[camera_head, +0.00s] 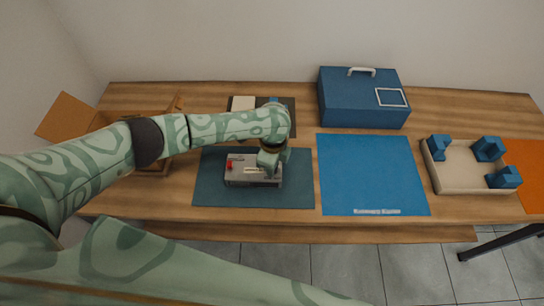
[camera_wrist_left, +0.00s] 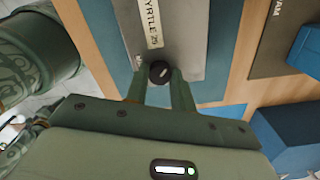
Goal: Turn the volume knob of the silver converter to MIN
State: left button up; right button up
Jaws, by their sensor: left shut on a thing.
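The silver converter (camera_head: 240,178) lies on a dark teal mat (camera_head: 300,190) in the middle of the table. It has a red part on its left and a pale label strip. I cannot read any MIN marking.
A blue case (camera_head: 362,105) with a handle stands at the back. A blue mat (camera_head: 370,170) lies right of the teal mat, then a cream tray (camera_head: 465,175) with blue blocks and an orange mat (camera_head: 528,170). An open cardboard box (camera_head: 72,118) is at the left, partly behind my arm.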

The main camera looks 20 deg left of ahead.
pick_arm(q)
jog(key=n+p, duration=0.1)
jog(key=n, duration=0.1)
jog(key=n+p, duration=0.1)
jog(key=p, duration=0.1)
jog(key=shift+r+n+p, duration=0.2)
jog(key=shift+n+p, duration=0.1)
jog(key=shift+n, duration=0.1)
jog(key=n+p, duration=0.2)
jog(key=n, duration=0.1)
jog(key=shift+f+n, duration=0.1)
jog(key=shift+n, duration=0.2)
jog(key=n+p, duration=0.2)
jog(key=n, duration=0.1)
jog(key=shift+n, duration=0.3)
jog(key=shift+f+n+p, duration=0.1)
jog(key=shift+n+p, duration=0.35)
jog(key=shift+n, duration=1.35)
jog(key=o, duration=1)
